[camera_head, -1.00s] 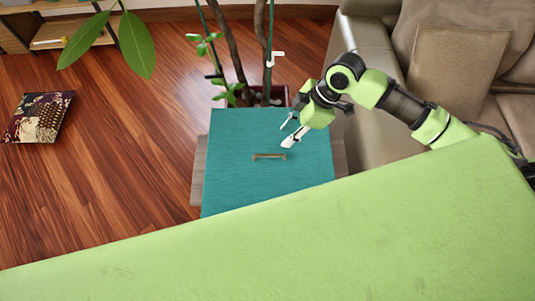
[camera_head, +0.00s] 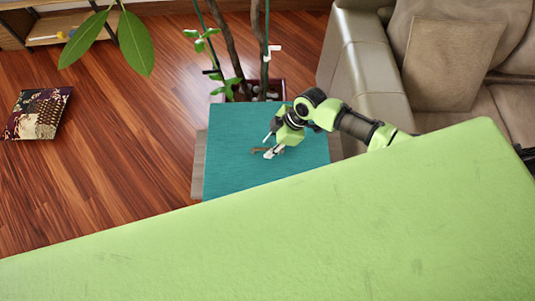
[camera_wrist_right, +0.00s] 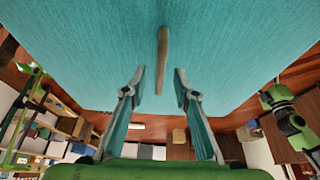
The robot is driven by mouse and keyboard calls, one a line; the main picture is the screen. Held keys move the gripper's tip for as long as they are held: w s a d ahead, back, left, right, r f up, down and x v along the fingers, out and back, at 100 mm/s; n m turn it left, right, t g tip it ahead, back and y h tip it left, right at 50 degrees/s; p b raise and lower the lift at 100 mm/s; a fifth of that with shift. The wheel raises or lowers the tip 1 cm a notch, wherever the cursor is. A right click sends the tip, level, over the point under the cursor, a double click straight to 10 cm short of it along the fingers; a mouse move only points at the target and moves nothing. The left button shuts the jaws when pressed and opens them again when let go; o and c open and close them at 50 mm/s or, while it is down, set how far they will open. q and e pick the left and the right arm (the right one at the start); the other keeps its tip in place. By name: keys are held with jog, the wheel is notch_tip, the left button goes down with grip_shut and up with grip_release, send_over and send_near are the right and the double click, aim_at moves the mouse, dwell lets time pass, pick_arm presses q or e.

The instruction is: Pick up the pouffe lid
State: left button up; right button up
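The pouffe lid (camera_head: 232,170) is a flat teal square with a small brown bar handle (camera_head: 257,150) in its middle. In the right wrist view the teal lid (camera_wrist_right: 80,45) fills the upper part, and its handle (camera_wrist_right: 162,60) runs lengthwise between the fingertips. My right gripper (camera_head: 268,146) is over the lid at the handle, its fingers pointing left in the head view. In the right wrist view its two fingers (camera_wrist_right: 159,78) are apart, one on each side of the handle, with gaps showing. My left gripper is not in view.
A potted plant (camera_head: 232,45) stands just behind the lid. A beige sofa (camera_head: 355,60) is close on the right. A patterned cushion (camera_head: 37,113) lies on the wooden floor (camera_head: 120,150), which is otherwise clear on the left. A shelf (camera_head: 60,30) is at the back left.

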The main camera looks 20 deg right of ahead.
jog(key=shift+a+f, duration=0.1)
jog(key=shift+f, duration=0.3)
jog(key=shift+c, duration=0.3)
grip_shut()
jog(key=shift+w+r, duration=0.15)
jog(key=shift+w, duration=0.05)
jog(key=shift+r, duration=0.15)
